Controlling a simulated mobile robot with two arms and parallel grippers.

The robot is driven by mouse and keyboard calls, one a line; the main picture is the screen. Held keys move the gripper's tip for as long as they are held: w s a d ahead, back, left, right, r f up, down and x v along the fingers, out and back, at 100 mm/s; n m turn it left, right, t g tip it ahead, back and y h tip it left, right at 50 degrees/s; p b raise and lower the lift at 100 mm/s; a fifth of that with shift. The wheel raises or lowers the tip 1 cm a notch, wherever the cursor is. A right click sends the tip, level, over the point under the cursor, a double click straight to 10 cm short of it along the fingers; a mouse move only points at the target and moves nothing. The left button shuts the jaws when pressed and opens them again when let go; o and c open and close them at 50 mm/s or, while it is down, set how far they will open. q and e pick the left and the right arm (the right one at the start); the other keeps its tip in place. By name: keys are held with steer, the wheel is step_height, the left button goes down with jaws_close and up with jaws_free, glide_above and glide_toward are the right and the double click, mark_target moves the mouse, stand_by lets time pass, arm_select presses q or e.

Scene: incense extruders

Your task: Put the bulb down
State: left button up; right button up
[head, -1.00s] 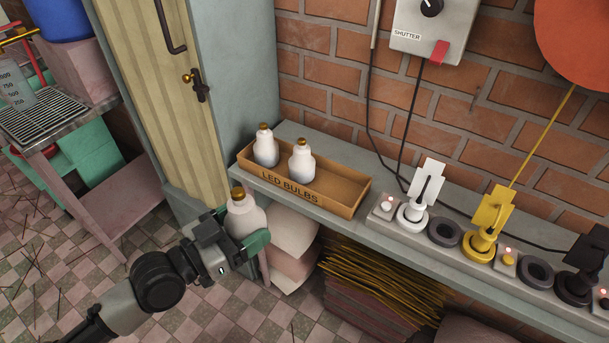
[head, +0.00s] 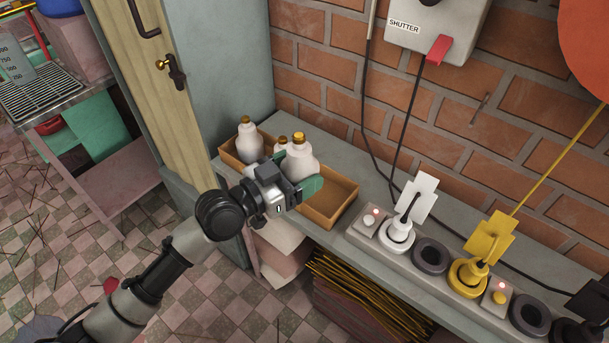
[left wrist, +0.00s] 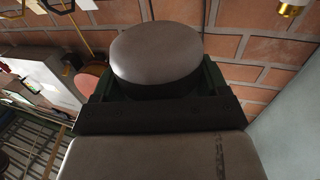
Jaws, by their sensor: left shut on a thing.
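My left gripper (head: 297,184) is shut on a white bulb (head: 300,156) with a brass cap, held upright over the LED bulbs box (head: 337,198). In the left wrist view the held bulb's pale rounded body (left wrist: 155,55) shows between the fingers. Two other white bulbs are in the box: one (head: 248,140) at its left end, and one mostly hidden behind the gripper and held bulb, its cap (head: 282,141) showing. The right part of the box is empty. Whether the held bulb touches the box floor cannot be told. My right gripper is not in view.
The box stands on a grey shelf (head: 375,190) against a brick wall. To its right is a power strip with a white plug (head: 397,236) and a yellow plug (head: 467,275). A grey cabinet side (head: 228,70) stands at the left. Yellow bundles (head: 350,290) lie below.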

arm_select(q)
steer(key=shift+w+d+f+b, duration=0.2)
steer(key=shift+w+f+b, duration=0.4)
steer(key=shift+w+f, duration=0.5)
steer(key=shift+w+d+f+b, duration=0.2)
steer(key=shift+w+f+b, duration=0.5)
steer(key=shift+f, duration=0.7)
steer(key=shift+w+d+f+b, duration=0.2)
steer(key=shift+w+f+b, duration=0.3)
steer(key=shift+w+f, duration=0.65)
steer(key=shift+s+f, duration=0.1)
steer(key=shift+s, duration=0.1)
steer(key=shift+f+b, duration=0.6)
steer(key=shift+b, duration=0.3)
steer(key=o, duration=0.8)
steer(key=shift+o, duration=0.2)
